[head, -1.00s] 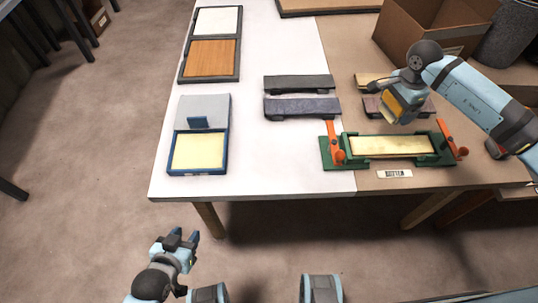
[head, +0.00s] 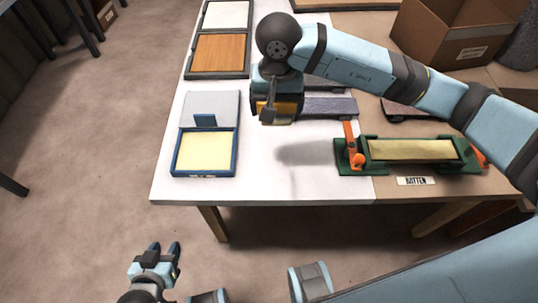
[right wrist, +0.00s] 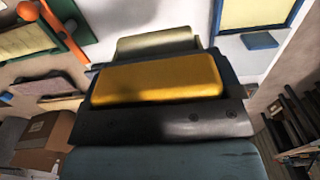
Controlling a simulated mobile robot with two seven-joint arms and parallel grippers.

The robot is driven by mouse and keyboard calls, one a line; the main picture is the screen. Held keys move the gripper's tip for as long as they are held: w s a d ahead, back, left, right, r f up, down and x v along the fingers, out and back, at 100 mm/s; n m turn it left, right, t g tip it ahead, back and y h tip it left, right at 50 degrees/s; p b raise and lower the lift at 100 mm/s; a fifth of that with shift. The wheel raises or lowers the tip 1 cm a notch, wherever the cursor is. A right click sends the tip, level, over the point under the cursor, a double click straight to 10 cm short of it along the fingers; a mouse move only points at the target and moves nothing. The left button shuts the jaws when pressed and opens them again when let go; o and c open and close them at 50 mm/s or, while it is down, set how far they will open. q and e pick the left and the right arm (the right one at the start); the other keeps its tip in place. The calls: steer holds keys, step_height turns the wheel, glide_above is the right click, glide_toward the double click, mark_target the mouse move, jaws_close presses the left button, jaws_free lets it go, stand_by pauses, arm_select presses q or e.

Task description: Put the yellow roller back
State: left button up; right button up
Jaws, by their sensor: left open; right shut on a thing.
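The yellow roller (head: 289,108) is in my right gripper (head: 273,100), which is shut on it above the white tabletop, right of the blue tray. The roller's mustard-yellow part also shows in the right wrist view (right wrist: 158,78), with a paler olive end beyond it. The gripper partly hides the roller in the head view. The blue-rimmed tray (head: 175,153) has a yellow well, a grey slope and a small upright blue piece. A corner of it shows in the right wrist view. My left gripper (head: 164,248) is open and empty, below the table's front edge.
The green jig (head: 345,168) with orange levers holds a pale yellow strip (head: 410,149) by a "BATTEN" label. Two framed panels (head: 220,54) lie behind the tray. A cardboard box (head: 440,35) stands at back right.

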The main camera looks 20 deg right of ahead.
glide_above(275, 160)
step_height(275, 160, down, 14)
steer(key=shift+r, duration=0.15)
steer(key=shift+f, duration=2.35)
steer(key=shift+f+b, duration=0.1)
steer(key=shift+b, duration=0.25)
steer(key=shift+f, duration=0.15)
steer(key=o, duration=1.2)
steer(key=shift+r, duration=0.2)
